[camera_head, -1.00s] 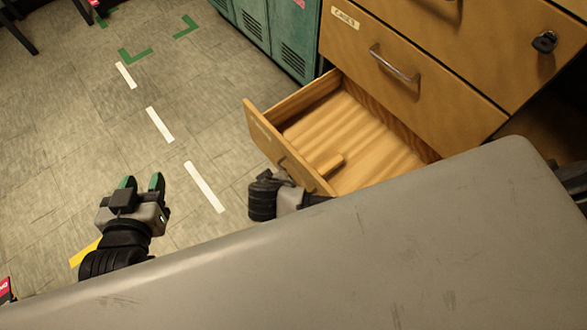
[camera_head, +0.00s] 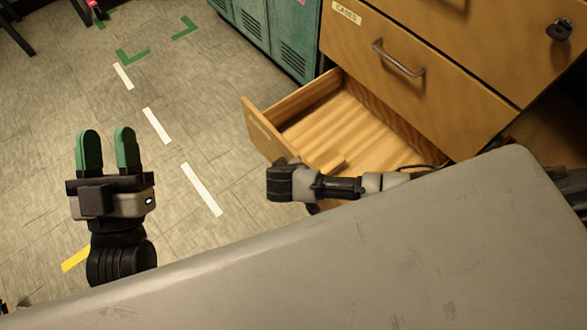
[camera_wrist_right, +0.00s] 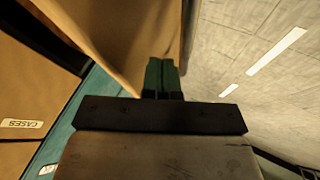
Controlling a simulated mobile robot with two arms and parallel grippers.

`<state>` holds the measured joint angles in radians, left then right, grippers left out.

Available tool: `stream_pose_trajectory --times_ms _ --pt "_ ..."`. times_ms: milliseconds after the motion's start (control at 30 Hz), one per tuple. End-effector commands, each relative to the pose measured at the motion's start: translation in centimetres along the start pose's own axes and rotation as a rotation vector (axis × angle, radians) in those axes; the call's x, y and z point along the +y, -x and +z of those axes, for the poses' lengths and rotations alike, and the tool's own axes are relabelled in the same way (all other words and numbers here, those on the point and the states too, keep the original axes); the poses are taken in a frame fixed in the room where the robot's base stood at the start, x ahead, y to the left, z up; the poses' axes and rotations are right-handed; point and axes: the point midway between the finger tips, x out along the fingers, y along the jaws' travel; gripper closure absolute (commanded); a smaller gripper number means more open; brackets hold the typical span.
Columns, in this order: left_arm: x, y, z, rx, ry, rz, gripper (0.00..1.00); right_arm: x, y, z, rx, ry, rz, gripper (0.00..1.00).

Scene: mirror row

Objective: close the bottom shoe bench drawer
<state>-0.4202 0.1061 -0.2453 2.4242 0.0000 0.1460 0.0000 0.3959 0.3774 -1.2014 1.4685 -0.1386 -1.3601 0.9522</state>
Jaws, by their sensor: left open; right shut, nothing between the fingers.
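The lowest drawer in view (camera_head: 262,130), of light wood, stands pulled out below the drawer labelled CASES. Its inside shows, with a short wooden piece in it. My right arm reaches across the near side of the drawer; its wrist is by the drawer front, and its fingers are hidden in the head view. In the right wrist view my right gripper (camera_wrist_right: 161,72) is shut and empty, with a wooden panel (camera_wrist_right: 110,35) close by; I cannot tell whether they touch. My left gripper (camera_head: 105,150) is open and empty above the floor, left of the drawer.
The CASES drawer (camera_head: 370,50), with a metal handle, is shut. Teal lockers (camera_head: 265,30) stand behind. A grey surface (camera_head: 330,260) fills the foreground.

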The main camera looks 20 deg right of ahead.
Motion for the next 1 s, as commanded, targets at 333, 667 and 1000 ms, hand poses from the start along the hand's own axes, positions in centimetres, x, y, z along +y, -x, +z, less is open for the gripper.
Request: stream_pose_trajectory --times_ms 333,667,1000 --pt "0.1 0.0 -0.6 0.045 0.002 0.002 0.57 0.6 -0.3 0.0 0.001 0.0 0.0 1.0" --pt "0.0 -0.1 -0.2 0.007 0.0 0.0 0.57 0.9 -0.4 0.0 0.0 0.0 0.0 1.0" --pt "-0.8 0.9 4.1 -0.384 -0.014 -0.02 0.57 3.8 -1.6 0.0 -0.004 -0.001 0.004 1.0"
